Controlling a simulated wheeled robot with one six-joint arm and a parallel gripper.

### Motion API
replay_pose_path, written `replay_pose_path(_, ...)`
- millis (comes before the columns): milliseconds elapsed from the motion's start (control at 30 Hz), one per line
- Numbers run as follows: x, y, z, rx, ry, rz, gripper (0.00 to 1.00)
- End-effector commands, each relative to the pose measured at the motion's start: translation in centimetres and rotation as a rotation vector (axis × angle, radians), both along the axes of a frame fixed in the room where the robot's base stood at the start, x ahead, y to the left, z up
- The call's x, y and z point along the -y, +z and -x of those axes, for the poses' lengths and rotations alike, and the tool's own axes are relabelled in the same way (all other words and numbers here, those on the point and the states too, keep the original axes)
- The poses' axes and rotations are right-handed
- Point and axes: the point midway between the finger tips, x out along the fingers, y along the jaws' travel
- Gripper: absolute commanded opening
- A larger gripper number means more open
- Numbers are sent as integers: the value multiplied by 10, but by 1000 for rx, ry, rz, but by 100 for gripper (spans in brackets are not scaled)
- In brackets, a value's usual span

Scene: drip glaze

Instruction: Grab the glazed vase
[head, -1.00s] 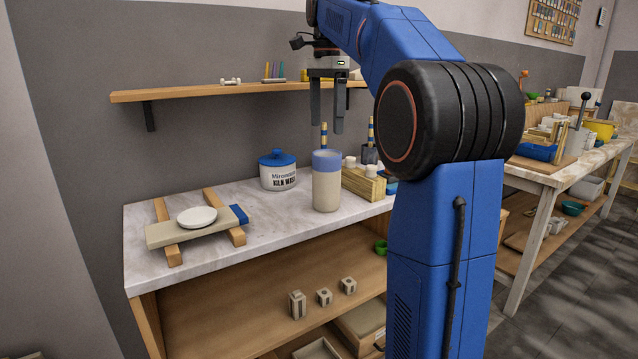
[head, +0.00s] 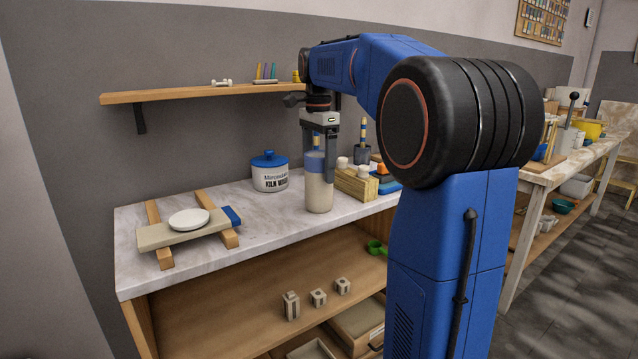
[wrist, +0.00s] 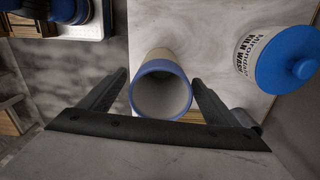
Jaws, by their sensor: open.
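The glazed vase (head: 319,192) is a tall beige cylinder with a blue band at its top. It stands upright on the marble-topped counter. My gripper (head: 319,171) points down over it, with its fingers at the height of the vase's upper part. In the wrist view the open vase mouth with its blue rim (wrist: 161,92) lies between the two spread fingers of my gripper (wrist: 160,88). One finger hides part of the vase in the head view.
A white jar with a blue lid (head: 270,172) stands left of the vase. A wooden block with white pegs (head: 357,184) is close on its right. A board with a white dish (head: 189,219) lies at the counter's left. A wall shelf (head: 200,93) is above.

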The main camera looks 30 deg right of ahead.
Motion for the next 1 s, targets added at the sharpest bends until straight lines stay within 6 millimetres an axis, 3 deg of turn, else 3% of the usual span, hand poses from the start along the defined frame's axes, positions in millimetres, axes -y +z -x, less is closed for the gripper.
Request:
replay_pose_path(333,2,-43,0,-2,0,0,83)
replay_pose_path(633,2,-47,-1,0,0,0,83)
replay_pose_path(667,2,-47,-1,0,0,0,81)
replay_pose_path(900,2,-47,-1,-1,0,0,24)
replay_pose_path(1000,2,-47,-1,0,0,0,24)
